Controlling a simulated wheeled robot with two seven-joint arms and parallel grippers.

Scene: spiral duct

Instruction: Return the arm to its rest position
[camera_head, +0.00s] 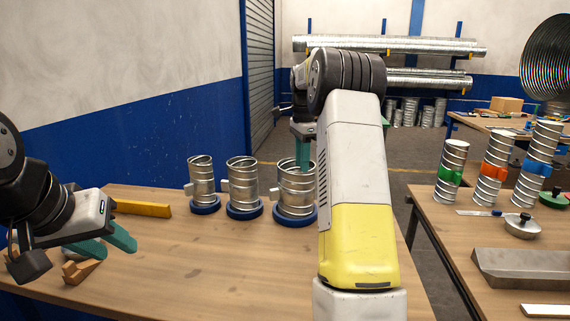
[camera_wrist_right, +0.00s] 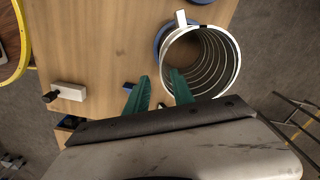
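My left gripper (camera_head: 119,250) hangs over the table's left part, its two teal fingers apart with nothing between them. My right arm reaches over the table, and its gripper (camera_head: 303,164) is at the largest duct piece (camera_head: 296,191), the right one of three standing in a row. In the right wrist view the right gripper (camera_wrist_right: 159,76) has its teal fingers apart. One finger overlaps the rim of the duct (camera_wrist_right: 233,60); the other is beside it. Whether they touch the duct is not clear. My arm hides part of the table.
Two smaller spiral ducts, the left one (camera_head: 202,182) and the middle one (camera_head: 243,184), stand on blue bases. A yellow bar (camera_head: 143,208) lies at the table's back left. A second table (camera_head: 450,221) at right holds ducts with green, orange and blue bands. The table's front middle is clear.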

